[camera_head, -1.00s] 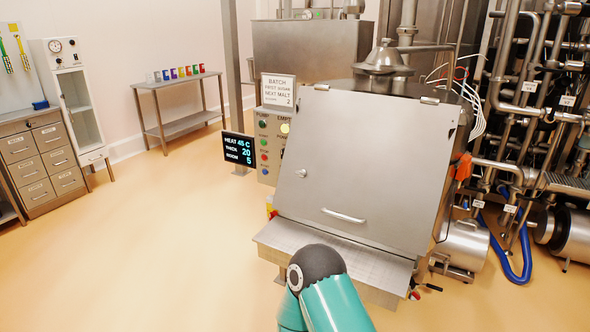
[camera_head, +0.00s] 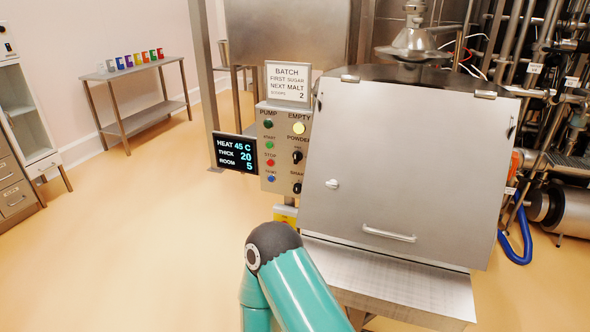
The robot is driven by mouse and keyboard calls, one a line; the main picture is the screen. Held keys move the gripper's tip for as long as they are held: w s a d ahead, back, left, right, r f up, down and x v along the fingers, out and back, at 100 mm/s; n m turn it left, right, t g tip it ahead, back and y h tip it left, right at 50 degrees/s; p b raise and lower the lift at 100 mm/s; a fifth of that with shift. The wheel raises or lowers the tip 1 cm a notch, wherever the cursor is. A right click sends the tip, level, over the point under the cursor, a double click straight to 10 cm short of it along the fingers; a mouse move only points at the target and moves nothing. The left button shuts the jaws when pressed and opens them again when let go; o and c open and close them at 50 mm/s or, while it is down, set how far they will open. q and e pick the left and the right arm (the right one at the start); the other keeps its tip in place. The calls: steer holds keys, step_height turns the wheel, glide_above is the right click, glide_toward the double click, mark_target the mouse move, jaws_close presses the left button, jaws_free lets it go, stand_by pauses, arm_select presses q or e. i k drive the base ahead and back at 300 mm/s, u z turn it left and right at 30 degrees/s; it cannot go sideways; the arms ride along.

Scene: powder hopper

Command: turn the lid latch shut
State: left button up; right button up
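The hopper lid (camera_head: 400,165) is a large flat steel panel, hinged along its top edge and sloping toward me. It looks closed. The lid latch (camera_head: 332,184) is a small pale knob near the lid's left edge; its exact turn is too small to tell. A bar handle (camera_head: 389,233) sits low on the lid. One teal arm of mine with a dark joint shows at the bottom, in front of the hopper. Neither gripper shows in the view.
A control panel (camera_head: 284,150) with buttons and a batch sign (camera_head: 288,82) stands left of the lid. A dark display (camera_head: 236,152) is beside it. A steel shelf (camera_head: 385,280) juts out below the lid. Pipes crowd the right; open floor lies left.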

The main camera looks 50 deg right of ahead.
mark_target(333, 184)
steer(key=u, duration=0.2)
steer(key=i, duration=0.9)
steer(key=z, duration=1.55)
